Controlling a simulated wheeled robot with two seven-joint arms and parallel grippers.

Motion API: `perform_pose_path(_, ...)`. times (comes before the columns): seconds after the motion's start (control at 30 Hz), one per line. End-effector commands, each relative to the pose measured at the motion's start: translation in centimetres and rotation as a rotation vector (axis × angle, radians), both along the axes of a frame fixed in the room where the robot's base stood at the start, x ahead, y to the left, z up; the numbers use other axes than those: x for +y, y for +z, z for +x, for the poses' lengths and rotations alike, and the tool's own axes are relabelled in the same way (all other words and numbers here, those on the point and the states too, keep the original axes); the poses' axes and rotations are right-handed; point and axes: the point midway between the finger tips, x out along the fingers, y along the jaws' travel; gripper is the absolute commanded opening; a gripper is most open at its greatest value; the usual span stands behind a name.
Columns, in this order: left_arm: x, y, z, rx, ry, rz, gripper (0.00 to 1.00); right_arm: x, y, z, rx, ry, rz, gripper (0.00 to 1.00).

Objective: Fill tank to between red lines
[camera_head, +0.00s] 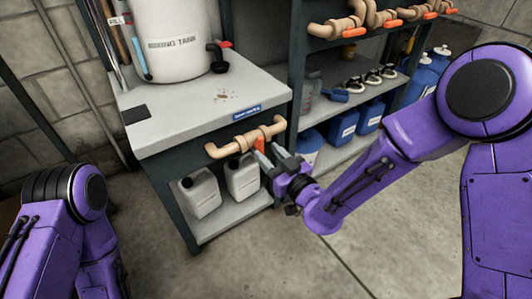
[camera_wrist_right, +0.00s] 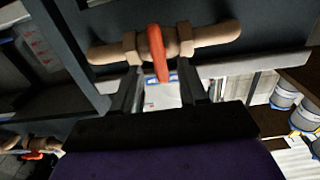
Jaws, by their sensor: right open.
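A white tank (camera_head: 172,40) stands on the grey bench (camera_head: 190,110), with a blue strip on its left side and a dark tap with a red handle (camera_head: 222,44) at its lower right. No red lines can be made out. A tan pipe valve (camera_head: 240,140) is fixed to the bench front; its orange-red handle (camera_head: 259,145) points down. My right gripper (camera_head: 268,155) is open, with its fingers at the valve handle. In the right wrist view the handle (camera_wrist_right: 158,55) lies between the spread fingers (camera_wrist_right: 158,88). Contact cannot be told. My left gripper is out of view.
White jugs (camera_head: 200,192) stand on the shelf below the valve. The concrete floor (camera_head: 310,265) in front is clear.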

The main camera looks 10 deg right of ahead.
Motion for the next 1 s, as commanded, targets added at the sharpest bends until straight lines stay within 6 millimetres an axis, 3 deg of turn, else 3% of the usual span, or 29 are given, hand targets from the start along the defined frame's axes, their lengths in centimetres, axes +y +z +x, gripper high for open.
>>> perform_pose_path(0.13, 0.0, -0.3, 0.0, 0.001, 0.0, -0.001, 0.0, 0.7, -0.1, 1.5, 0.001, -0.001, 0.0, 0.43)
perform_pose_path(0.4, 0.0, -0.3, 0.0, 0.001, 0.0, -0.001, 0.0, 0.8, -0.1, 1.8, 0.002, -0.001, 0.0, 0.43)
perform_pose_path(0.43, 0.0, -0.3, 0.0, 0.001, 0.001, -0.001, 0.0, 0.8, -0.1, 1.8, 0.002, -0.001, 0.0, 0.39)
perform_pose_path(0.5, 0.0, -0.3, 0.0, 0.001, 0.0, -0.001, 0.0, 0.8, -0.1, 1.8, 0.002, -0.001, 0.0, 0.17)
perform_pose_path(0.57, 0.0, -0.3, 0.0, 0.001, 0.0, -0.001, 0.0, 0.8, -0.1, 1.8, 0.002, -0.001, 0.0, 0.0)
perform_pose_path(1.0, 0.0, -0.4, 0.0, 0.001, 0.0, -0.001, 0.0, 0.9, -0.1, 1.7, -0.031, 0.001, -0.069, 0.0)
